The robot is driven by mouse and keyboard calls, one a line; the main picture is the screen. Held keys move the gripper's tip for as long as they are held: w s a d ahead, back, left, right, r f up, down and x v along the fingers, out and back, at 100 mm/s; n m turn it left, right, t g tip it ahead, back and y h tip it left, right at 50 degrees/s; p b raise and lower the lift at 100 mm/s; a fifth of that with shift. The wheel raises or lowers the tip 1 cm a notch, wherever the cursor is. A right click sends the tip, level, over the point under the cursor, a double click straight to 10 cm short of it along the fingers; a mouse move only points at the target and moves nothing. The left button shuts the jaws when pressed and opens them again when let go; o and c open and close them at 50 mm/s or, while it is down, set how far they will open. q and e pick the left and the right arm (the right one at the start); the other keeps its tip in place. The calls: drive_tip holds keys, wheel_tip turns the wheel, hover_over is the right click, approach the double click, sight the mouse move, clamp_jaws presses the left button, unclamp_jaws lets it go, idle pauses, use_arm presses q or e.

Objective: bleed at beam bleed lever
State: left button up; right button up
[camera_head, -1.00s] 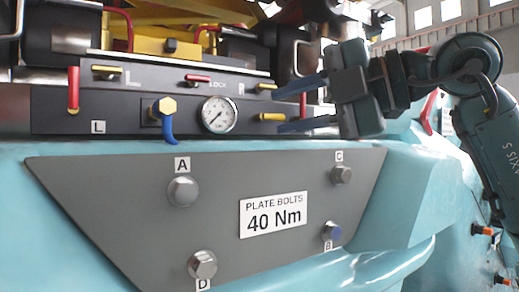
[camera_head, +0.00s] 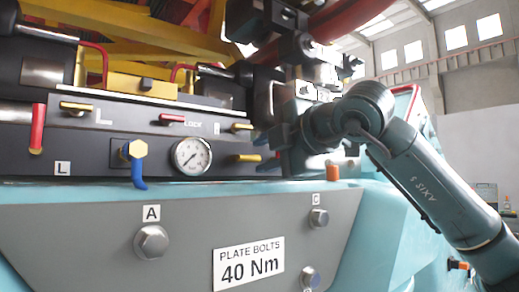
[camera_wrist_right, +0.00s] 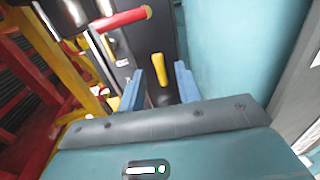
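A black beam panel (camera_head: 90,140) carries several levers; none is labelled bleed. A blue lever (camera_head: 138,170) hangs below a brass hex fitting (camera_head: 134,149), left of the round gauge (camera_head: 192,156). A yellow handle (camera_head: 243,157) sticks out right of the gauge, and another yellow handle (camera_head: 241,127) sits above it. My right gripper (camera_head: 264,151) is at the panel's right end, its fingers partly hidden. In the right wrist view its two blue fingers (camera_wrist_right: 160,78) are apart, with a yellow handle (camera_wrist_right: 158,66) ahead between their tips. Contact is not visible. My left gripper is not in view.
A red lever (camera_head: 38,128) hangs at the panel's left, and a red handle (camera_head: 172,118) is near LOCK. In the wrist view a red handle (camera_wrist_right: 120,19) lies beside the fingers' path. Below is a grey plate (camera_head: 70,235) with bolts and a 40 Nm sign (camera_head: 248,262).

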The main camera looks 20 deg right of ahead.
drive_tip(key=shift+x, duration=1.1)
clamp_jaws()
